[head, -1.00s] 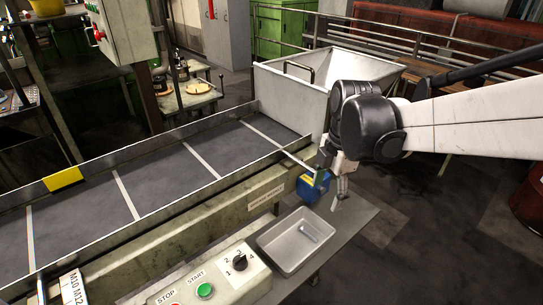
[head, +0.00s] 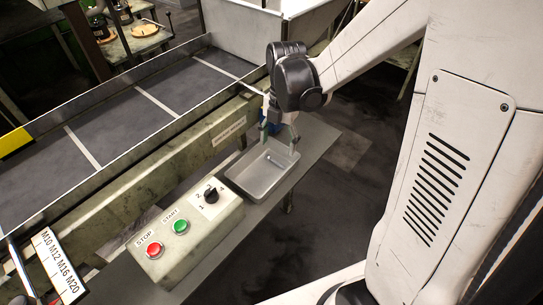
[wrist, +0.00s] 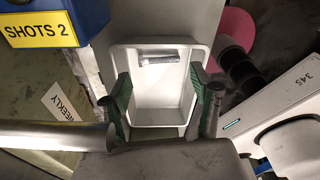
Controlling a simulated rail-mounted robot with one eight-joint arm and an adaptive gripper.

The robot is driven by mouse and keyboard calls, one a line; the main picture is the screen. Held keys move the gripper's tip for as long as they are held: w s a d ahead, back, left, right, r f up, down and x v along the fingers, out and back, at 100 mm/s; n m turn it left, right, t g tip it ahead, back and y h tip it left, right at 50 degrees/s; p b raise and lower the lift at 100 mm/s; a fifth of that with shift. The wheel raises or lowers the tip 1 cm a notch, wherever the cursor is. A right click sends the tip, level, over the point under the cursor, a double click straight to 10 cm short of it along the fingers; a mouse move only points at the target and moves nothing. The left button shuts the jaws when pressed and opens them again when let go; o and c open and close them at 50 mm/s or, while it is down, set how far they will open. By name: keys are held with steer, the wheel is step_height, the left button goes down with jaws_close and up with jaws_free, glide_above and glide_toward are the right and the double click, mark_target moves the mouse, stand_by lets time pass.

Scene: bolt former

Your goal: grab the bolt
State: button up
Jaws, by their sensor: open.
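The bolt (wrist: 160,57) is a short grey metal piece lying near the far wall inside the light metal tray (wrist: 118,60) in the wrist view. In the head view the tray (head: 254,190) sits on a narrow grey bench; I cannot make out the bolt clearly there. My gripper (wrist: 160,80) is open, with a green-padded finger on either side of the tray's opening. The bolt lies beyond the fingertips, between their lines, and I see no contact. In the head view my gripper (head: 282,142) is over the tray's far end.
A control box with a red stop button (head: 154,250), a green start button (head: 180,226) and a black dial (head: 211,196) stands near the tray. A blue box (wrist: 45,12) labelled "SHOTS 2" is close at the wrist view's upper left. A walled conveyor (head: 130,105) runs alongside.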

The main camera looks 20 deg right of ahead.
mark_target(275, 161)
steer(key=shift+s+a+f, duration=0.1)
steer(key=shift+a+f, duration=0.05)
steer(key=shift+f, duration=0.8)
steer(key=shift+s+a+f, duration=0.1)
steer(key=shift+f, duration=0.85)
steer(key=shift+s+a+f, duration=0.1)
steer(key=shift+a+f, duration=0.05)
steer(key=shift+f, duration=0.8)
steer(key=c, duration=0.8)
